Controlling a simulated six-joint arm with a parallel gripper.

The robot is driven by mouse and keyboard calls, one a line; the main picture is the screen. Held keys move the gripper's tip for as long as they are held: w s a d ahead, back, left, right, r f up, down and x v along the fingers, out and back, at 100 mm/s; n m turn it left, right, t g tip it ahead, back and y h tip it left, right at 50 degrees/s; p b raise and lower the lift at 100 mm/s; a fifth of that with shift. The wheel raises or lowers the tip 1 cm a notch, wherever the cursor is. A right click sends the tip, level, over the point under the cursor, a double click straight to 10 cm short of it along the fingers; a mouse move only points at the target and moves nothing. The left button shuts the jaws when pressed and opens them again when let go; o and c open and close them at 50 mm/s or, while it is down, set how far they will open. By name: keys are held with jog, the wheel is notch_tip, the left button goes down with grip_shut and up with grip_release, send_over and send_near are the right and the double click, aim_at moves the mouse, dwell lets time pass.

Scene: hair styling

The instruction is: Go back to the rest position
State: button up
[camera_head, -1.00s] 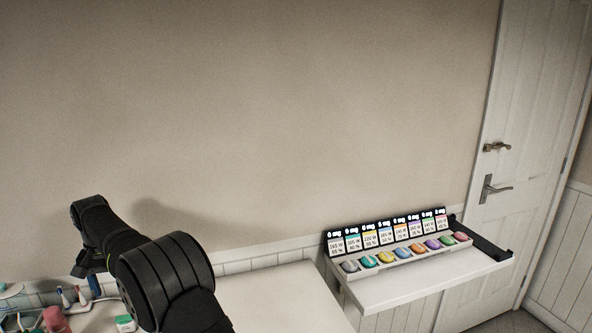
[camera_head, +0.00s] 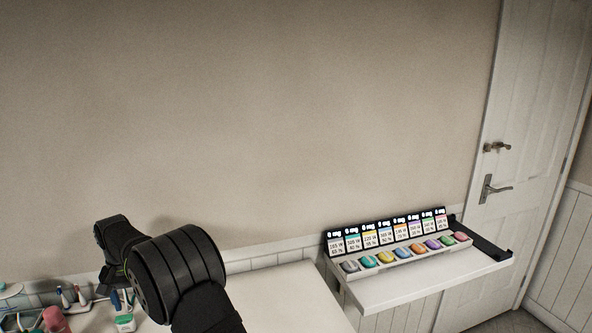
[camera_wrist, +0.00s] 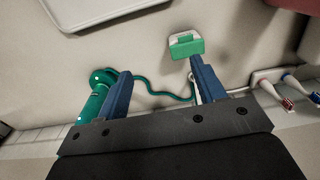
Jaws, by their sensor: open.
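My arm reaches in from the bottom left of the head view. My gripper (camera_head: 118,297) hangs low over the counter there, partly hidden by my own arm. In the wrist view my gripper (camera_wrist: 161,66) shows two blue fingers spread apart with nothing held between them. A green and white box (camera_wrist: 186,44) lies just beyond the right fingertip. A teal tool (camera_wrist: 98,92) with a curly teal cord lies beside and partly behind the left finger. Whether the fingers touch either one cannot be told.
Small bottles or tubes (camera_head: 68,297) and a pink item (camera_head: 56,320) crowd the counter's left end. The white counter (camera_head: 285,300) right of my arm is bare. A shelf (camera_head: 420,283) with several coloured pods and labelled cards is at right, near a door (camera_head: 520,130).

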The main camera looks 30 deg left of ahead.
jog(key=w+d+r, duration=0.5)
jog(key=d, duration=0.1)
jog(key=s+d, duration=0.6)
jog(key=d, duration=0.4)
jog(key=shift+n, duration=0.3)
jog(key=s+a+f, duration=0.4)
jog(key=a, duration=0.1)
jog(key=s+a+f, duration=0.2)
jog(key=a, duration=0.1)
jog(key=shift+s, duration=0.4)
jog(key=shift+s+a+f, duration=0.25)
jog(key=shift+f, duration=0.4)
jog(key=shift+s+a+f, duration=0.2)
jog(key=shift+s+f, duration=0.05)
jog(key=shift+f, duration=0.65)
